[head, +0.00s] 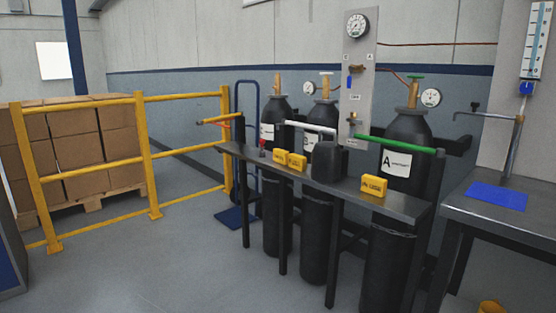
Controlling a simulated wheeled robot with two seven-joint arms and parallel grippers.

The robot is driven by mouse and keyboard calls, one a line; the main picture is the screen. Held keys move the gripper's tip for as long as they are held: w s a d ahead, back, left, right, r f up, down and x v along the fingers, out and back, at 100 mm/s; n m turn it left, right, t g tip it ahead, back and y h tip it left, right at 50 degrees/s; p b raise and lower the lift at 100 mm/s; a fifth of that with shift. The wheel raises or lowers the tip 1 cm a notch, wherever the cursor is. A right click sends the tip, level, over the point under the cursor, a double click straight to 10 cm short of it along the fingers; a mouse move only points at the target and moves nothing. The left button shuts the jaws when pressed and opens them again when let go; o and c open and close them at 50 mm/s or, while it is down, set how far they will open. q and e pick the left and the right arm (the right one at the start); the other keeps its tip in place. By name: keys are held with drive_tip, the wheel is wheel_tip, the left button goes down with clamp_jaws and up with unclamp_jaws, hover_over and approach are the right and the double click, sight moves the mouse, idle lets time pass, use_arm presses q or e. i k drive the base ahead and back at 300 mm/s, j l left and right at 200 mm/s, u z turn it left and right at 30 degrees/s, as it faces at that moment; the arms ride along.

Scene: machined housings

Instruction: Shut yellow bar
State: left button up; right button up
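The yellow bar (216,121) is a short rod with a dark tip at its left end. It is at the left end of the dark cylinder rack, near the yellow railing. It sticks out to the left, clear of the front of the left gas cylinder (275,118). Its hinge is too small to make out. A white bar (308,128) and a green bar (400,145) run across the front of the middle and right cylinders. Neither of my grippers is in view.
A narrow dark shelf (335,187) stands before the cylinders, carrying yellow blocks (373,186) and a black canister (329,162). A yellow railing (150,155) fences stacked boxes (75,145) at left. A table with a blue mat (496,196) stands right. Front-left floor is free.

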sight(221, 118)
drive_tip(key=i+j+z, duration=0.1)
drive_tip(key=i+j, duration=0.15)
drive_tip(key=j, duration=0.25)
drive_tip(key=i+j+z, duration=0.1)
drive_tip(key=i+j, duration=0.15)
drive_tip(key=j, duration=0.3)
drive_tip(key=i+j+z, duration=0.15)
drive_tip(key=j, duration=0.4)
drive_tip(key=i+j+z, duration=0.1)
drive_tip(key=i+j, duration=0.15)
drive_tip(key=j, duration=0.3)
drive_tip(key=i+j+z, duration=0.1)
drive_tip(key=j, duration=0.5)
drive_tip(key=i+j+z, duration=0.1)
drive_tip(key=j, duration=0.5)
drive_tip(key=i+j+z, duration=0.1)
drive_tip(key=j, duration=0.5)
drive_tip(key=i+j+z, duration=0.15)
drive_tip(key=j, duration=0.5)
drive_tip(key=i+j+z, duration=0.1)
drive_tip(key=i+j, duration=0.55)
drive_tip(key=i, duration=0.15)
